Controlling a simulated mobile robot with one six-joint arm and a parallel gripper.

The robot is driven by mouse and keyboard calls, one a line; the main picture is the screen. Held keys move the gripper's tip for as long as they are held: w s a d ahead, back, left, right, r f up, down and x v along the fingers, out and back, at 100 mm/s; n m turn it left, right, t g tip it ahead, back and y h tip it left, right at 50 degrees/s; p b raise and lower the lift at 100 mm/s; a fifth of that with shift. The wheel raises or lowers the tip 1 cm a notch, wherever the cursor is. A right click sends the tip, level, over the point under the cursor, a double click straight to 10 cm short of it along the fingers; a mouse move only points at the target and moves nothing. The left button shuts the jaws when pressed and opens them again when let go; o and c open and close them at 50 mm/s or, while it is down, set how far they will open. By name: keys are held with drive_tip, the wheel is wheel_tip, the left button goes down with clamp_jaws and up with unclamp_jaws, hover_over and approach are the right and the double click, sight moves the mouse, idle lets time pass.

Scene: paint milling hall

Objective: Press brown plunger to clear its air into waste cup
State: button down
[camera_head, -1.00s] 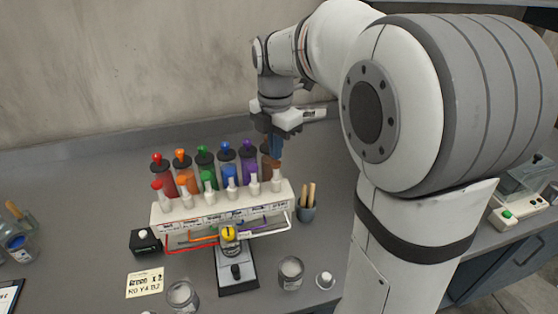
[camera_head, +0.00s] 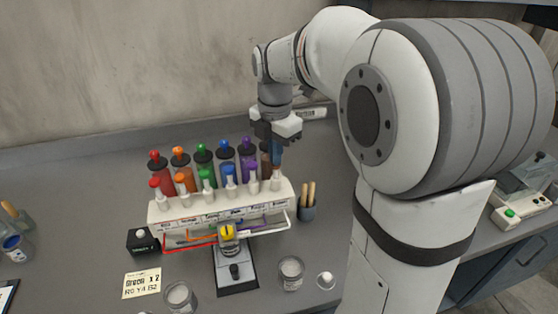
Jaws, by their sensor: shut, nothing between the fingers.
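A dispenser rack (camera_head: 160,211) holds a row of coloured canisters with pump tops in front. The brown canister (camera_head: 265,168) is at the right end of the back row, partly behind my gripper. Its plunger top is hidden by my gripper, and a pale pump top (camera_head: 276,182) stands in front of it. My gripper (camera_head: 277,160) points down, shut and empty, at the rack's right end; I cannot tell whether it touches anything. A small cup (camera_head: 229,243) with yellow on top stands at the rack's front centre. I cannot tell which cup is the waste cup.
Glass jars stand in front, one at right (camera_head: 291,273) and one at left (camera_head: 178,297). A holder with wooden sticks (camera_head: 307,209) is right of the rack. A black button box (camera_head: 143,241) and a note card (camera_head: 142,284) lie to the left. A scale (camera_head: 522,205) stands far right.

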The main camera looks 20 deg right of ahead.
drive_tip(key=shift+f+b, duration=0.3)
drive_tip(key=shift+f, duration=0.35)
drive_tip(key=shift+r, duration=0.1)
drive_tip(key=shift+r+p, duration=1.6)
drive_tip(key=shift+r, duration=0.2)
wheel_tip(320, 180, up, 5)
drive_tip(key=p, duration=0.4)
